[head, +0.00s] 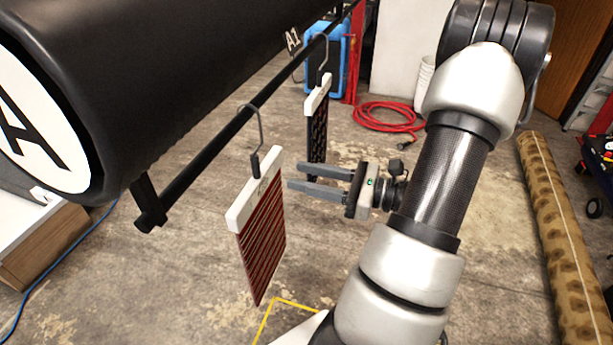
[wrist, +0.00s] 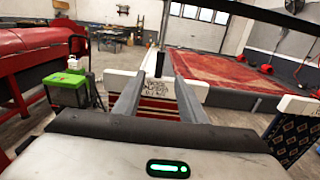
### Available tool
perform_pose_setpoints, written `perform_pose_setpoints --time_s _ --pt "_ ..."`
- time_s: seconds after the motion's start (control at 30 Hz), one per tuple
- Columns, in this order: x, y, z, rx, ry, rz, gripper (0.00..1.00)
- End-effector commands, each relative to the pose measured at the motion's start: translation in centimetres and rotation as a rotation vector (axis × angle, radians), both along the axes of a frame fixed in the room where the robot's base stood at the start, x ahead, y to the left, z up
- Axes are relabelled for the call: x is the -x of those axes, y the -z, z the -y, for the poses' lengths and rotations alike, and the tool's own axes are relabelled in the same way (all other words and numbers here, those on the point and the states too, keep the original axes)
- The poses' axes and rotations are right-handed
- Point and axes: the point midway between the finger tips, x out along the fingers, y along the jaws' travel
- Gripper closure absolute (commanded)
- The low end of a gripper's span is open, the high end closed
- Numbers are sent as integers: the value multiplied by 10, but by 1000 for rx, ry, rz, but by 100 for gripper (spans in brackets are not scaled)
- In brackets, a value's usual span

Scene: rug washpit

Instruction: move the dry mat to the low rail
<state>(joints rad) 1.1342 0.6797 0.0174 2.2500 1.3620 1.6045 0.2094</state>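A red striped mat (head: 263,238) hangs from a white bar (head: 255,190) on a wire hook (head: 257,130) over a black rail (head: 215,145). A dark patterned mat (head: 317,135) hangs the same way farther along the rail. My gripper (head: 296,176) is open and empty, its fingers pointing left, just right of the red mat's bar. In the wrist view the red mat (wrist: 155,108) and its lettered bar (wrist: 156,87) show between the fingers; the lettering is too small to read surely. The dark mat (wrist: 290,138) is at right. I cannot tell which mat is dry.
A big black roller (head: 200,70) marked A runs above the rail, whose tag (head: 292,40) reads A1. A rolled rug (head: 557,235) lies at right and a red hose (head: 388,115) behind. A large red rug (wrist: 225,68) shows in the wrist view. Floor below the mats looks clear.

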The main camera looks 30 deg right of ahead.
Motion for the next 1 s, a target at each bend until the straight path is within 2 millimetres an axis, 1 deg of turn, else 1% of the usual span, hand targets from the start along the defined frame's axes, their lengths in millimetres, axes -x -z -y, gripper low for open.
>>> perform_pose_setpoints --time_s 0.1,1.0 --pt "-8 0 -7 0 -4 0 62" --pt "-65 0 -51 -1 -3 1 62"
